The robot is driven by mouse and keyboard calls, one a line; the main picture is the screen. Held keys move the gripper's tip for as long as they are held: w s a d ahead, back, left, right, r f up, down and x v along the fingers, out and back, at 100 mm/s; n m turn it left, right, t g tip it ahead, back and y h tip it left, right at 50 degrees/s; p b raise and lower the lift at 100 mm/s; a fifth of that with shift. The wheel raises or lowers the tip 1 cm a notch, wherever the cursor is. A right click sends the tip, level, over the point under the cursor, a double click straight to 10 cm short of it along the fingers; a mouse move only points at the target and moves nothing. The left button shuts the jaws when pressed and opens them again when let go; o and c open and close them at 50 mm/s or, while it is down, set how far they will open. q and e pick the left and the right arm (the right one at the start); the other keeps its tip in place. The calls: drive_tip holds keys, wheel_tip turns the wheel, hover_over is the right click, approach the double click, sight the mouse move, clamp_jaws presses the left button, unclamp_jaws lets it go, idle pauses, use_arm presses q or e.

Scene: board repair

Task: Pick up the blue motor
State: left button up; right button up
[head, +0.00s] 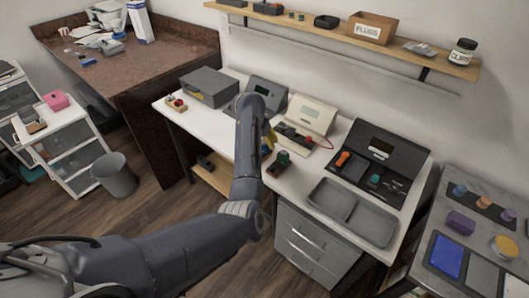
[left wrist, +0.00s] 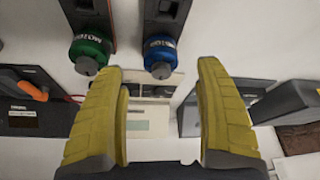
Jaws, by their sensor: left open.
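The blue motor (left wrist: 161,55) shows in the left wrist view, seated at the end of a dark holder and ahead of the gap between my fingers. In the head view only a bit of yellow finger shows beside the wrist. My right gripper is not in view.
A wall shelf (head: 300,20) hangs above. A side table at right holds coloured parts.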

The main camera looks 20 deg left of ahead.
sight(263, 143)
use_arm(q)
drive_tip(key=shift+x, duration=3.1)
drive_tip(key=c, duration=1.4)
